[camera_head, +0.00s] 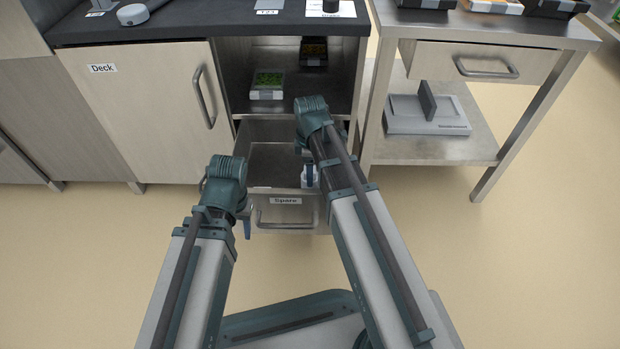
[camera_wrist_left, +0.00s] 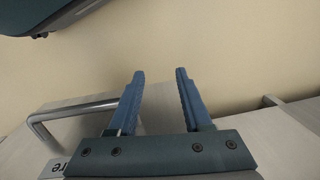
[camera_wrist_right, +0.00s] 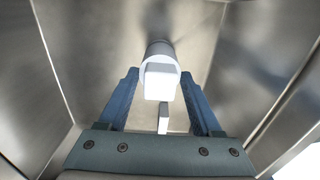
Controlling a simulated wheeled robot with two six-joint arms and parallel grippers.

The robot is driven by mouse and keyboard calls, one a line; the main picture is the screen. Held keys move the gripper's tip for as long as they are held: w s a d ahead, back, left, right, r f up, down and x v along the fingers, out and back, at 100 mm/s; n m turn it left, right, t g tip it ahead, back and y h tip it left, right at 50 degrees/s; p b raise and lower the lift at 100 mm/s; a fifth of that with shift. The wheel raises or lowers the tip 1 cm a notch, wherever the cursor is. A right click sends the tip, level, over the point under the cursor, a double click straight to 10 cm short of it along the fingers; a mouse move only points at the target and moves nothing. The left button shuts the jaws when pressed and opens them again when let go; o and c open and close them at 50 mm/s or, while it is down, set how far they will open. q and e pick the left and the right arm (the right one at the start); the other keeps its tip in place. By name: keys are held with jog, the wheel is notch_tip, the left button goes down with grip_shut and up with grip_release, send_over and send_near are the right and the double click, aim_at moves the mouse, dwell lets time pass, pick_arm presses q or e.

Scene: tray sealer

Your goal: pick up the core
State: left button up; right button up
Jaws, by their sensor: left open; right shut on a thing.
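The core (camera_wrist_right: 161,75), a white and grey cylinder with a pale block-like front, is between the fingers of my right gripper (camera_wrist_right: 160,82) in the right wrist view. The right gripper is shut on it, inside the open metal drawer labelled "Spare" (camera_head: 262,171). In the head view the core is mostly hidden by my right arm, with a bit of white showing by the fingers (camera_head: 308,178). My left gripper (camera_wrist_left: 160,72) is open and empty, close to the drawer's front and handle (camera_wrist_left: 62,114).
Above the drawer, an open shelf holds a green-topped pack (camera_head: 267,84) and a darker one (camera_head: 314,51). A closed door labelled "Deck" (camera_head: 140,110) is at left. A side table (camera_head: 480,28) with a drawer and a grey device (camera_head: 427,115) stands at right. The floor is clear.

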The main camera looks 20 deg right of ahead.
jog(key=shift+r, duration=0.1)
notch_tip(320, 180, up, 10)
jog(key=p, duration=1)
jog(key=shift+r, duration=0.1)
notch_tip(320, 180, up, 43)
jog(key=p, duration=4.3)
